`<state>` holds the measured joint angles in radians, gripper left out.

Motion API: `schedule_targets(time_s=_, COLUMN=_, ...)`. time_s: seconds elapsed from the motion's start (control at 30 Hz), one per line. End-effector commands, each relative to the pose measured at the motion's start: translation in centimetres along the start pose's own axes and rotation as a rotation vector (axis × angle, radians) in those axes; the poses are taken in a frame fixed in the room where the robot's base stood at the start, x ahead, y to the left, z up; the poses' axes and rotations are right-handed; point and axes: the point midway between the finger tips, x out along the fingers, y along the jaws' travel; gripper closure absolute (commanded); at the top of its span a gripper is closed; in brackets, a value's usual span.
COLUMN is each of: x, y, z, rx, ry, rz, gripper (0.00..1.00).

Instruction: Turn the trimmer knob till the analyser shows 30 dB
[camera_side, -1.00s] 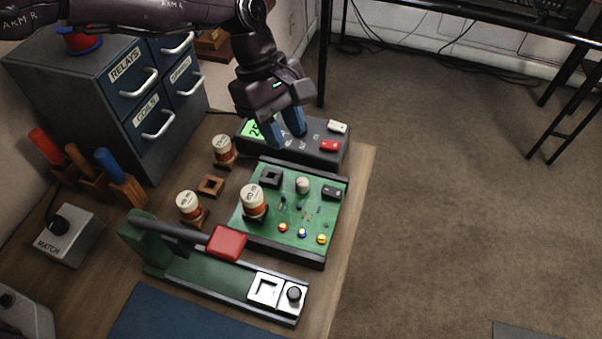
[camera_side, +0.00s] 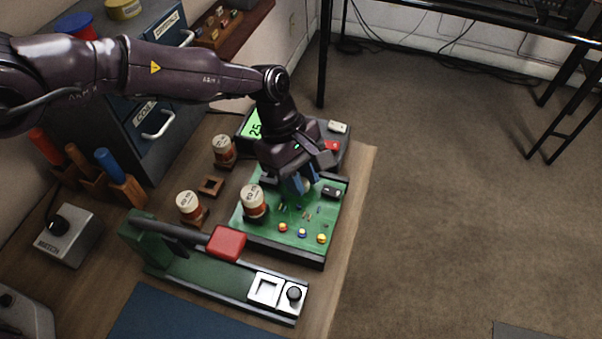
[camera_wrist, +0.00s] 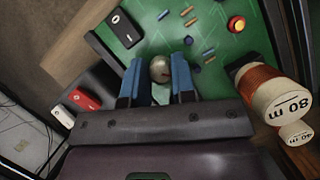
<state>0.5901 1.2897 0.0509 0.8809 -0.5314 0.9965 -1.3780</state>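The trimmer knob (camera_wrist: 160,68) is a small pale round knob on the green circuit board (camera_wrist: 205,15). In the wrist view it stands between the two blue fingers of my gripper (camera_wrist: 157,80). My gripper is open around it, with a visible gap at the left finger and the right finger close to it. In the side view my gripper (camera_side: 298,186) is down at the board and mostly hides the knob. The analyser (camera_side: 243,131) is the dark box behind the board. Its green display (camera_side: 255,124) appears to read 25, partly hidden by my arm.
A labelled orange-and-white coil (camera_side: 253,201) stands on the board left of my gripper. It also shows in the wrist view (camera_wrist: 275,95). A green lever press with a red handle (camera_side: 227,243) lies in front. Two more coils (camera_side: 223,150) (camera_side: 189,206) stand left of the board.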

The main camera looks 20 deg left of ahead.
Motion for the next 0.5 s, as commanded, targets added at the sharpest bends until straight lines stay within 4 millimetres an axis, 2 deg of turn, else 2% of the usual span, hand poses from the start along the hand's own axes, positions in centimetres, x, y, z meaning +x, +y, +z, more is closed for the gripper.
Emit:
schedule_targets(time_s=0.17, x=-0.03, y=0.02, z=0.00, rx=0.006, ry=0.000, rz=-0.002, gripper=0.99)
schedule_targets(time_s=0.5, x=-0.05, y=0.11, z=0.06, rx=0.203, ry=-0.001, rz=-0.083, gripper=0.99)
